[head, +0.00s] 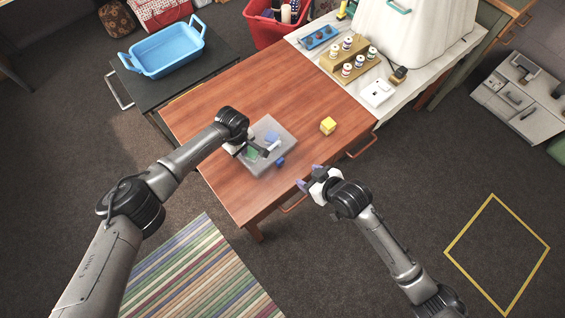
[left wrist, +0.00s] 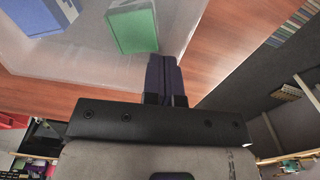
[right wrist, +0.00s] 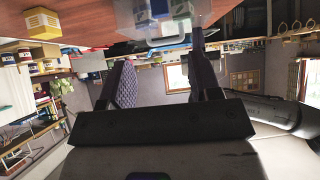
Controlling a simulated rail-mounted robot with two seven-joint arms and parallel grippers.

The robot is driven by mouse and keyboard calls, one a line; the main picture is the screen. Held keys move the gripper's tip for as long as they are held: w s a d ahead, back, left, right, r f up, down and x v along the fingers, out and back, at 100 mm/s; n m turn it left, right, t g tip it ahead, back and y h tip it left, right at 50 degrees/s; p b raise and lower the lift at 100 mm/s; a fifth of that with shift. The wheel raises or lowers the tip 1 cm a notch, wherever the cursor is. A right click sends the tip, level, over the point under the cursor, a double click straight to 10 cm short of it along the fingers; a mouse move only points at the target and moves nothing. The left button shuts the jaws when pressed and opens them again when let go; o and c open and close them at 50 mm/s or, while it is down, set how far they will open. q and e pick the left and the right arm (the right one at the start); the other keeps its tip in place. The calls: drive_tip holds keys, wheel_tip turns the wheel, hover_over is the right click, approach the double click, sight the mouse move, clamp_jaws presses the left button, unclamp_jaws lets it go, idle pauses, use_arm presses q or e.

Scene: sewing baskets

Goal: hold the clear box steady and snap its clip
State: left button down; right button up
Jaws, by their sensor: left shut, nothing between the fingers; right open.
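The clear box (head: 285,133) stands on the wooden table, with green and blue pieces showing through it. My left gripper (head: 263,153) is shut and empty at the box's top, its fingertips over or against it; contact is not clear. In the left wrist view the closed fingers (left wrist: 162,62) overlap the edge of the clear box (left wrist: 175,35). My right gripper (head: 309,180) is open and empty, off the table's front edge, apart from the box. In the right wrist view a pale loop, apparently the clip (right wrist: 168,42), hangs at the box's near side; whether it is fastened is unclear.
A yellow block (head: 328,126) sits on the table (head: 225,95) right of the box. A blue basket (head: 165,50) stands on a dark side table at back left. A rack of small jars (head: 350,60) stands on the pale counter. The table's back half is mostly clear.

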use_arm(q)
drive_tip(key=shift+f, duration=0.1)
use_arm(e)
drive_tip(key=v, duration=0.6)
idle(0.4)
use_arm(q)
drive_tip(key=shift+r+p, duration=2)
drive_tip(key=shift+r, duration=1.55)
use_arm(e)
wheel_tip(320, 180, up, 4)
drive_tip(key=shift+f, duration=0.1)
